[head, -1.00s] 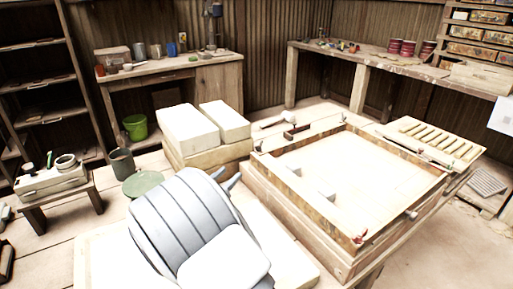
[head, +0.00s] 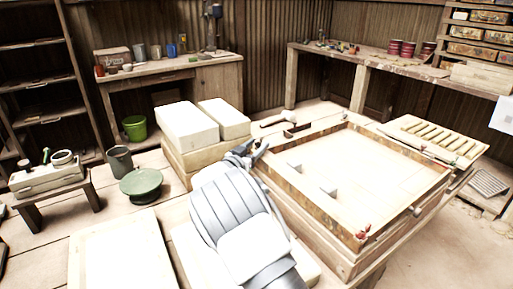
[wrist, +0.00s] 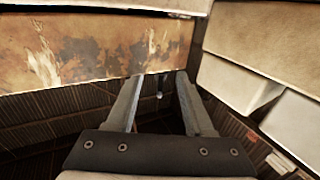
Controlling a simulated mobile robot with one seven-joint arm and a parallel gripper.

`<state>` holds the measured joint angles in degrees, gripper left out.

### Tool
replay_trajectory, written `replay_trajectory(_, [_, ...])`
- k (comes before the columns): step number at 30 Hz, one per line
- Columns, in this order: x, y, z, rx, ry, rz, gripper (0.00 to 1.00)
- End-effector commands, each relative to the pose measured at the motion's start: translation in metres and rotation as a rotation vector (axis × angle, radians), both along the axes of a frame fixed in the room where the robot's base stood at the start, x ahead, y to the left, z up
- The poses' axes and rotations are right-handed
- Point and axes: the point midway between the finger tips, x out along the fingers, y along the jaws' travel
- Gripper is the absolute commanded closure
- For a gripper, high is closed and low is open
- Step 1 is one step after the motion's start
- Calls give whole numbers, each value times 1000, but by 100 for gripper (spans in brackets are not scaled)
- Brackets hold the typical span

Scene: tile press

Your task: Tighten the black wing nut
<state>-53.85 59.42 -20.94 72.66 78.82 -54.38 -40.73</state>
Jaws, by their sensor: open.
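My gripper (head: 252,153) is at the left corner of the wooden tile frame (head: 304,207) in the head view. In the wrist view, its two fingers (wrist: 158,80) are apart and point at the rusty, stained frame wall (wrist: 95,50). A small dark fitting with a pale round tip (wrist: 160,95) shows between the fingers, below the wall's lower edge. It may be the black wing nut, but it is too small to tell. In the head view my gripper covers that corner. A red wing nut (head: 362,234) sits at the frame's near corner.
White blocks (head: 187,126) are stacked left of the frame. A mallet (head: 279,119) and a dark block (head: 297,130) lie behind it. A silver knob (head: 416,211) sticks out on the right.

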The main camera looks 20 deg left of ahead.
Motion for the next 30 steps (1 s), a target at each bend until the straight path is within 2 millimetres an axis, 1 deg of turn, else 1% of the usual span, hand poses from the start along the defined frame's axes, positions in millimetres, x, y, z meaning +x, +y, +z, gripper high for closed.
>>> replay_trajectory(8, [2,0,0,1,0,0,48])
replay_trajectory(9, [2,0,0,1,0,0,49])
replay_trajectory(11, [2,0,0,1,0,0,60])
replay_trajectory(15, [2,0,0,1,0,1,85])
replay_trajectory(17, [2,0,0,1,0,0,96])
replay_trajectory(18, [2,0,0,1,0,0,100])
replay_trajectory(26, [2,0,1,1,0,-3,100])
replay_trajectory(30, [3,2,3,2,-5,-36,100])
